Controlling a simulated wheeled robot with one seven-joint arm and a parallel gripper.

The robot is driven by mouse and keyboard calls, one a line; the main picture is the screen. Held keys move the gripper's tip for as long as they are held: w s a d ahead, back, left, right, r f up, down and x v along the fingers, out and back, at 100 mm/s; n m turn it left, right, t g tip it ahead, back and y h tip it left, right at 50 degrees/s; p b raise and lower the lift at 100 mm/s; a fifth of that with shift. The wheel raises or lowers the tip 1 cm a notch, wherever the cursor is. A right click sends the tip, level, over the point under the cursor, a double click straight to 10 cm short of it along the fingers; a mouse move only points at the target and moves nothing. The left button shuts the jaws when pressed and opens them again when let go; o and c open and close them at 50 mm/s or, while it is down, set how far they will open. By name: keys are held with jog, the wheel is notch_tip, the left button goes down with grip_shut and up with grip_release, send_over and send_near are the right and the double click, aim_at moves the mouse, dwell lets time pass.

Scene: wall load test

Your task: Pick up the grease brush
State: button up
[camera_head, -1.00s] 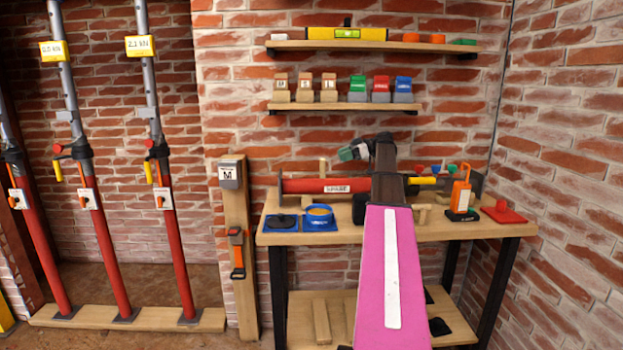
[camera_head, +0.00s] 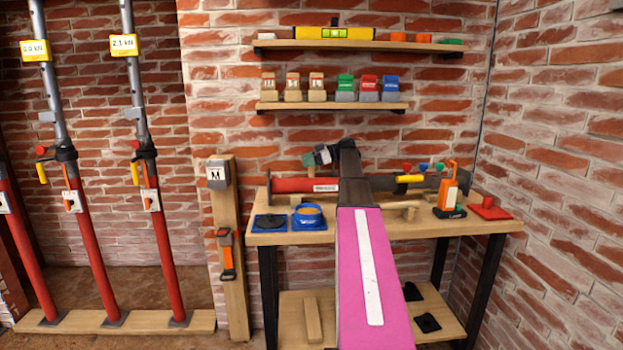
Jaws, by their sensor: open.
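My arm reaches over the workbench (camera_head: 285,235), with its pink link in front and a dark link behind. My gripper (camera_head: 318,157) is small at the arm's far end, pointing left above the back of the bench, near the red prop tube (camera_head: 306,185). It is open, and I see nothing held in it. I cannot clearly pick out the grease brush. A pale wooden piece with a handle-like shape (camera_head: 402,206) lies on the bench right of my arm, but I cannot tell if it is the brush. My arm hides part of the bench top.
A blue tin (camera_head: 308,216) and a dark round piece on a blue mat (camera_head: 270,222) sit at the bench's left. Two wall shelves (camera_head: 340,106) hang above. Red props (camera_head: 91,235) stand at left.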

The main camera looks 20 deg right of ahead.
grip_shut()
